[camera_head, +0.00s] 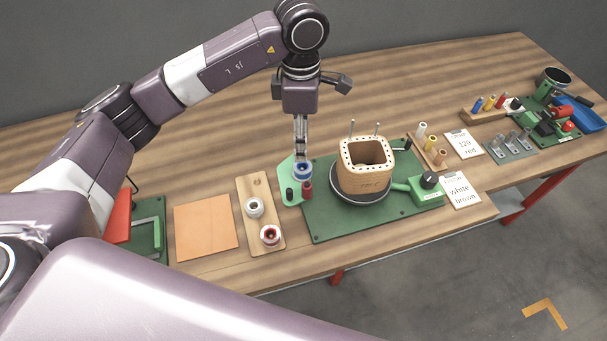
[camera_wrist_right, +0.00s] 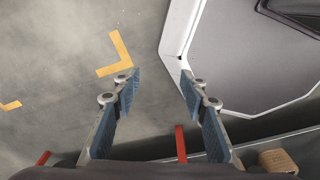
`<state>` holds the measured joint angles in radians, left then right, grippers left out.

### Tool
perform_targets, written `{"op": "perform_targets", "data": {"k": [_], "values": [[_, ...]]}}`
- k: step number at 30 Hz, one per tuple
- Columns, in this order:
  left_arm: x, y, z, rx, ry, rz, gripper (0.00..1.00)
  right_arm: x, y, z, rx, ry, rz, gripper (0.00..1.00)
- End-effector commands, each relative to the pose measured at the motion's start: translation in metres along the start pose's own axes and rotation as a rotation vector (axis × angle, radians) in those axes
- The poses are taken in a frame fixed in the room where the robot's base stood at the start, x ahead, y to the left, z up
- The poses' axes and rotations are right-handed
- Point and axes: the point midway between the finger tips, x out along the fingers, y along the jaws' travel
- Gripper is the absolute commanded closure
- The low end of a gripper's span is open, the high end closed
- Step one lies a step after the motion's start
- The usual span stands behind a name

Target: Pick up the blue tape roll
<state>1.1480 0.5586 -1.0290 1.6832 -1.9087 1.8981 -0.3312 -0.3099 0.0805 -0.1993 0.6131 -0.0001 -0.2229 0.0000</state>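The blue tape roll (camera_head: 303,174) is at the green holder plate (camera_head: 290,168), just left of the wooden coil former (camera_head: 366,180). My left gripper (camera_head: 301,150) points straight down, with its fingertips at the top of the blue roll. The fingers are seen edge-on, so I cannot tell whether they are closed on it. I cannot tell whether the roll rests on the plate or is slightly raised. My right gripper (camera_wrist_right: 158,78) is open and empty in the right wrist view, above the grey floor, away from the roll.
A wooden board (camera_head: 257,187) with a white roll (camera_head: 254,207) and a red-centred roll (camera_head: 270,235) lies left of the holder. An orange sheet (camera_head: 206,227) is further left. A dark post and a red post (camera_head: 307,190) stand close to the blue roll.

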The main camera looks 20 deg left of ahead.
Motion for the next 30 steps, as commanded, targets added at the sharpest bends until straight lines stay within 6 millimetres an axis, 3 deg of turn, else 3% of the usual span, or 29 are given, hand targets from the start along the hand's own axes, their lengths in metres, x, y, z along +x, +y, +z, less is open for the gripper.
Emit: {"op": "perform_targets", "data": {"k": [1,4,14,21,30], "values": [[0.009,0.000,0.000,0.000,0.000,0.000,0.61,0.009,0.000,-0.003,0.000,0.004,0.000,0.60],[0.013,0.000,0.000,-0.001,0.000,-0.001,0.61,0.009,0.000,-0.009,0.001,0.014,0.000,0.60],[0.045,-0.002,0.002,0.000,0.001,-0.005,0.61,-0.011,0.000,-0.019,0.001,0.027,0.000,0.60],[0.080,-0.002,0.003,-0.002,0.001,-0.004,0.61,-0.025,0.000,-0.018,0.000,0.024,0.000,0.60],[0.087,-0.001,0.004,0.000,0.000,0.001,0.61,-0.025,0.000,-0.015,0.000,0.019,0.000,0.60]]}}
